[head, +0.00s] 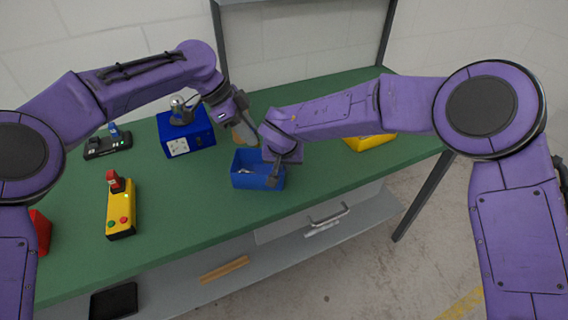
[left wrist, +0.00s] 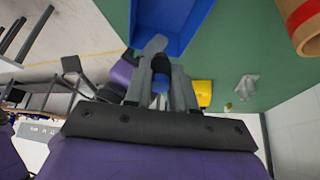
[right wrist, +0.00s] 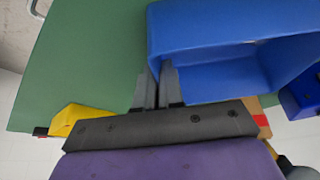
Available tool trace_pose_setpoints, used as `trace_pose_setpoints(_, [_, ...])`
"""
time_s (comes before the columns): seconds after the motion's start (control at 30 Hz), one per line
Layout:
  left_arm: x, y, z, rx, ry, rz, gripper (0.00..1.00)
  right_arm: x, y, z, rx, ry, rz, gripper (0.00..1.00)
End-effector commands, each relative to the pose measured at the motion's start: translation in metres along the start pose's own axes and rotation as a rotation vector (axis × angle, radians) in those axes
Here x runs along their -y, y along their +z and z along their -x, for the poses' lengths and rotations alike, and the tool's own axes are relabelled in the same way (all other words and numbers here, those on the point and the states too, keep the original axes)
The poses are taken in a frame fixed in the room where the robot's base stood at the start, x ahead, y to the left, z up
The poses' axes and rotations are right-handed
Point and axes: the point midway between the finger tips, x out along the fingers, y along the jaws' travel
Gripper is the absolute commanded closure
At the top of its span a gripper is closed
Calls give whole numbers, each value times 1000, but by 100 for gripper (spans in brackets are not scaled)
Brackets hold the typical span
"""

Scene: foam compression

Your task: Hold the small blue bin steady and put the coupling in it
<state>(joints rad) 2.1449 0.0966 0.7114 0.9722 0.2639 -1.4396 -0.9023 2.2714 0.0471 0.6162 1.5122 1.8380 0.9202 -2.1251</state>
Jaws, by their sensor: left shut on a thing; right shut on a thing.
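The bin (left wrist: 165,45) lies just beyond those fingers.
A blue box with a metal fitting (head: 188,143) stands left of the bin. A yellow button box (head: 121,212) and a black device (head: 108,144) are farther left. A yellow container (head: 372,143) is at the right. A tan roll (left wrist: 305,25) with a red band stands near the bin.

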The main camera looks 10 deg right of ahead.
Motion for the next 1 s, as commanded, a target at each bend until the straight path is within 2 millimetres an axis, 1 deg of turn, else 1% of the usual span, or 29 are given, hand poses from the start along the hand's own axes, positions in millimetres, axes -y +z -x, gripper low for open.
trace_pose_setpoints(1.0, [0,35,-63,0,1,0,100,0,0,0,0,0,0,100])
